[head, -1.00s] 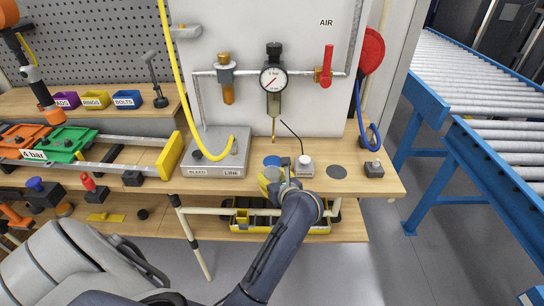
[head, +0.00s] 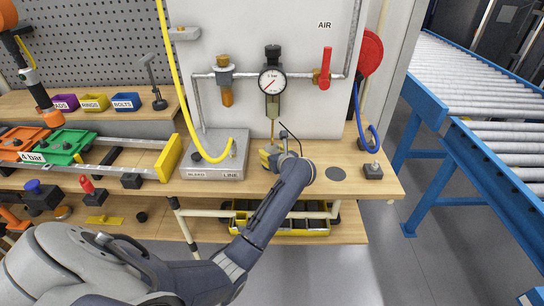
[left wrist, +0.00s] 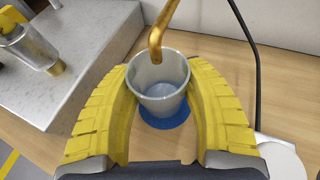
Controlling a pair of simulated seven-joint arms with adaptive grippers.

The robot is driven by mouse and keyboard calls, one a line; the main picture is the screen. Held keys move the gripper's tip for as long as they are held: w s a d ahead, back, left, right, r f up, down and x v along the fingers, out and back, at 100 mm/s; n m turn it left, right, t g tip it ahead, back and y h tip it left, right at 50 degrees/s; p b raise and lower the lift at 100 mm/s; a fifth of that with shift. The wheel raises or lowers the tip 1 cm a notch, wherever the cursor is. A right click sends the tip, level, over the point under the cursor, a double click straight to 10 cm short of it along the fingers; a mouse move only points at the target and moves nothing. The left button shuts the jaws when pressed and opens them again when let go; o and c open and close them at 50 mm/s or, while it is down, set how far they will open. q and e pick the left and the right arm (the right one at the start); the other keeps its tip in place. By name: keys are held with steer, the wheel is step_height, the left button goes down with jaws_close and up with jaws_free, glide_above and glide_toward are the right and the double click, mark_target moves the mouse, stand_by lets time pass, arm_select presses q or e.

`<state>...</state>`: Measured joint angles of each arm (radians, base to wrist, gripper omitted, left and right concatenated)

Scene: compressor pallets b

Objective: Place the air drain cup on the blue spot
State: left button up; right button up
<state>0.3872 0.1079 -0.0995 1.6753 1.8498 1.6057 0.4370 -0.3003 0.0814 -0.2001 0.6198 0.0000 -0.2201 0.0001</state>
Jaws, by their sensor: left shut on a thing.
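The air drain cup (left wrist: 158,103) is a small grey, open-topped cup, seen from above in the left wrist view. My left gripper (left wrist: 160,76), with yellow ribbed fingers, is shut on its sides. The blue spot (left wrist: 168,121) shows under and around the cup's near side; I cannot tell whether the cup touches it. The brass drain pipe (left wrist: 157,38) comes down over the cup's far rim. In the head view my left gripper (head: 270,155) is below the gauge and hides the cup and the blue spot. My right gripper is not in view.
A metal block (head: 212,160) with a yellow hose stands left of the gripper. A dark round spot (head: 336,174) and a black block (head: 373,171) are to the right.

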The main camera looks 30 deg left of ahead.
arm_select(q)
steer(key=shift+w+a+f, duration=0.1)
steer(key=shift+w+f, duration=0.05)
steer(key=shift+f, duration=0.6)
steer(key=o, duration=1.2)
steer(key=shift+f, duration=0.1)
steer(key=shift+c, duration=0.2)
steer(key=v, duration=1.2)
